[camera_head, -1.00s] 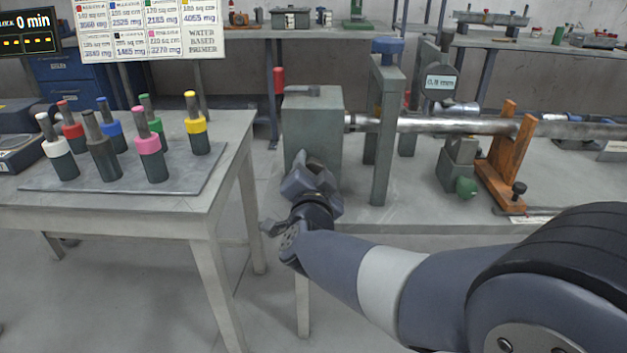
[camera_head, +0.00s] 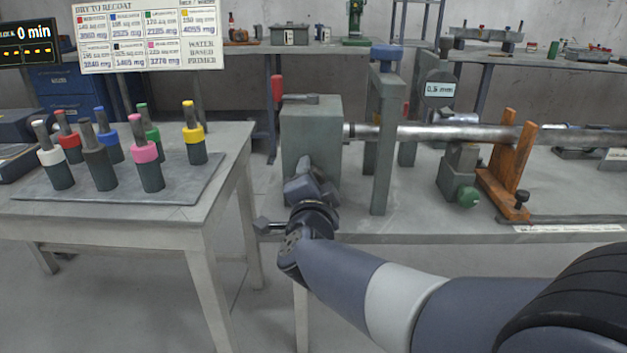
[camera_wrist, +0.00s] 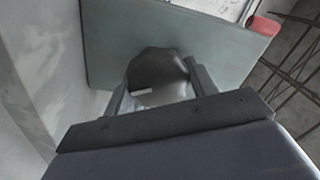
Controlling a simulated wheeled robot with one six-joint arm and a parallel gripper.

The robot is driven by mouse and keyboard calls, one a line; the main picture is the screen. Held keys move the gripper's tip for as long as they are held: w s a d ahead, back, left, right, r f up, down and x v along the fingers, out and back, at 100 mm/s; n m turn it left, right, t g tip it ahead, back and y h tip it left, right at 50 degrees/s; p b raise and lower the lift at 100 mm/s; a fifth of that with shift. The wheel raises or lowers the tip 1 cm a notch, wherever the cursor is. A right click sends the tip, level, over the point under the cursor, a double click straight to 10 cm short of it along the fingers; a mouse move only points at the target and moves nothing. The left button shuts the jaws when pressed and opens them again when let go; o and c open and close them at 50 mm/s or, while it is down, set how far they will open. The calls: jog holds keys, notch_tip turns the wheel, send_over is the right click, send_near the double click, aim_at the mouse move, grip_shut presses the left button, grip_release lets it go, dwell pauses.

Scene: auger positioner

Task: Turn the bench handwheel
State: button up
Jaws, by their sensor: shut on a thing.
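The grey block (camera_head: 305,130) stands on the left end of the bench (camera_head: 400,205), with a steel shaft running right from it. My gripper (camera_head: 312,178) is at the block's near face. In the wrist view my gripper (camera_wrist: 155,92) has its two fingers on either side of a dark rounded part (camera_wrist: 157,68) in front of the block's face, and is shut on it. This part seems to be the handwheel or its hub. Most of it is hidden in the head view. A red handle (camera_head: 277,88) stands at the block's upper left and seems to show in the wrist view (camera_wrist: 265,25).
A dial readout (camera_head: 440,89) stands above the shaft (camera_head: 470,133). On the left table (camera_head: 120,225), several colour-banded cylinders stand on a grey mat (camera_head: 150,195).

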jog(key=o, duration=1)
jog(key=s+p, duration=0.2)
jog(key=s, duration=0.8)
jog(key=shift+s+a+p, duration=0.15)
jog(key=shift+s+p, duration=0.25)
jog(key=shift+w, duration=0.1)
jog(key=w+b, duration=0.1)
jog(key=w, duration=0.4)
jog(key=w+b, duration=0.2)
jog(key=w, duration=0.3)
jog(key=shift+w+d, duration=0.2)
jog(key=shift+w, duration=0.15)
